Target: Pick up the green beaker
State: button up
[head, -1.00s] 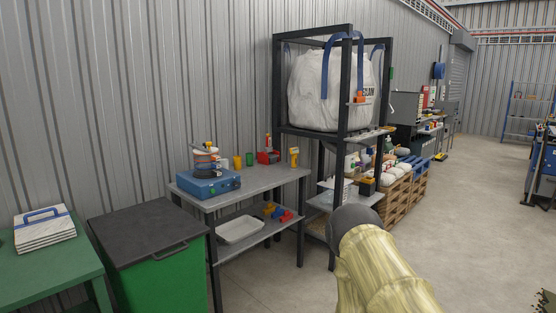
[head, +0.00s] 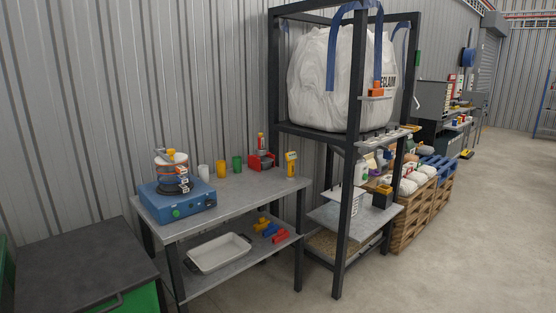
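The green beaker (head: 237,164) is a small upright cup near the back of the grey workbench (head: 228,193), close to the corrugated wall. A yellow beaker (head: 221,169) and a white beaker (head: 203,172) stand to its left in a row. A red device (head: 261,161) stands to its right. Nothing covers the green beaker. My gripper and arm are not in view.
A blue sieve shaker (head: 178,200) sits on the bench's left end and a yellow handheld tool (head: 291,163) near its right end. A black frame (head: 347,220) with a big white bag stands right. A dark-lidded bin (head: 75,265) is front left. Floor at right is clear.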

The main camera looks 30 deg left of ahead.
aim_at(236, 160)
jog(key=u, duration=0.25)
jog(key=i, duration=1.2)
jog(key=u, duration=1.4)
jog(key=i, duration=0.65)
jog(key=u, duration=0.6)
